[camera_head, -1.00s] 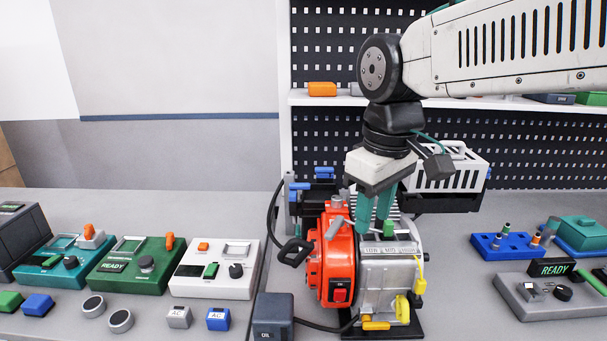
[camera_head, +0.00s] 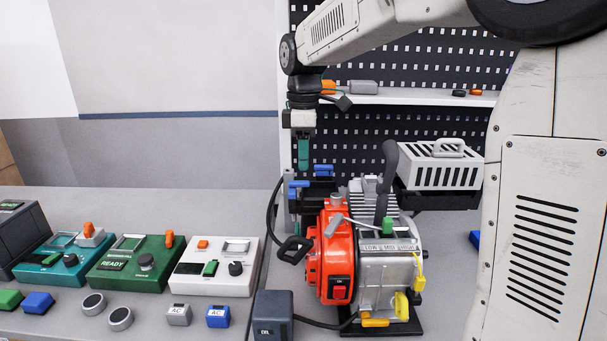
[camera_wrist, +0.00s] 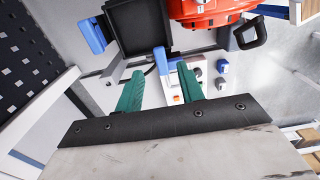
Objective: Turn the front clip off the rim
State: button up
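Blue clips show at a black open box behind the orange-and-grey engine (camera_head: 338,258): a nearer blue clip (camera_head: 298,184) and a farther one (camera_head: 322,170).
A white slotted cover (camera_head: 440,172) stands right of the box. A dark upright lever (camera_head: 389,170) rises from the engine. A black cable (camera_head: 271,215) loops left of it. Several panels, including a white one (camera_head: 216,268), lie at left. A shelf (camera_head: 420,97) runs behind.

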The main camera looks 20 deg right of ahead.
aim_at(304, 182)
notch_tip(304, 182, down, 5)
dwell(0.3)
grip_shut()
